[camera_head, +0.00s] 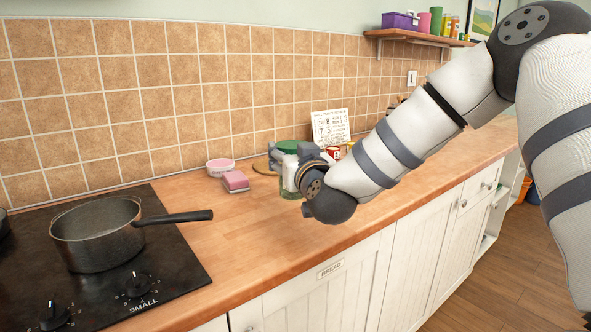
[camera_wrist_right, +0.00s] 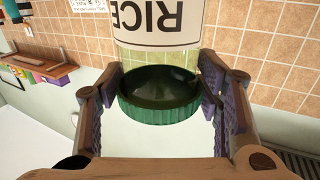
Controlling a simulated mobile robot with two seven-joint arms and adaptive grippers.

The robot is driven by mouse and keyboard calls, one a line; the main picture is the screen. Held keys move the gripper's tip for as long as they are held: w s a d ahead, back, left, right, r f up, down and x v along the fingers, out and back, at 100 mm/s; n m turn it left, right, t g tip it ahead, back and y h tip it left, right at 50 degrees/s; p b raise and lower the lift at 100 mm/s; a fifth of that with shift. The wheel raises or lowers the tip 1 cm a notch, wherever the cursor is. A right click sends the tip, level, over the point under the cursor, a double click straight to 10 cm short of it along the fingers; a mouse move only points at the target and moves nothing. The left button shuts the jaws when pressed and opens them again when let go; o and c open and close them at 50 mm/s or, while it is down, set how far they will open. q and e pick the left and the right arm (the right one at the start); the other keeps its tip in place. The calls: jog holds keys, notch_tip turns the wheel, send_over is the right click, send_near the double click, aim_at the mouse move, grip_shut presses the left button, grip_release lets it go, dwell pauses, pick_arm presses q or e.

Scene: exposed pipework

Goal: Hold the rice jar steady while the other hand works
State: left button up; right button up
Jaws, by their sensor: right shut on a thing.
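The rice jar (camera_head: 289,188) stands on the wooden counter, with a green lid and a pale label. My right arm and gripper (camera_head: 290,160) cover part of it. In the right wrist view the jar (camera_wrist_right: 157,25) appears upside down, with "RICE" on its label and its green lid (camera_wrist_right: 160,108) towards me. My right gripper (camera_wrist_right: 160,82) has one finger on each side of the jar near the lid and is shut on it. My left gripper is in neither view.
A pot (camera_head: 95,240) sits on the black hob (camera_head: 180,262), its handle pointing towards the counter. A pink sponge (camera_head: 235,181) and a small pink-topped bowl (camera_head: 220,166) lie left of the jar. A note card (camera_head: 331,126) stands behind. The front counter strip is clear.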

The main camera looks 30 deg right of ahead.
jog(key=s+a+r, duration=0.4)
jog(key=s+r, duration=0.2)
jog(key=s, duration=0.3)
jog(key=shift+s+a+r, duration=0.15)
jog(key=shift+s, duration=0.2)
jog(key=o, duration=0.8)
jog(key=c, duration=1)
jog(key=shift+c, duration=0.2)
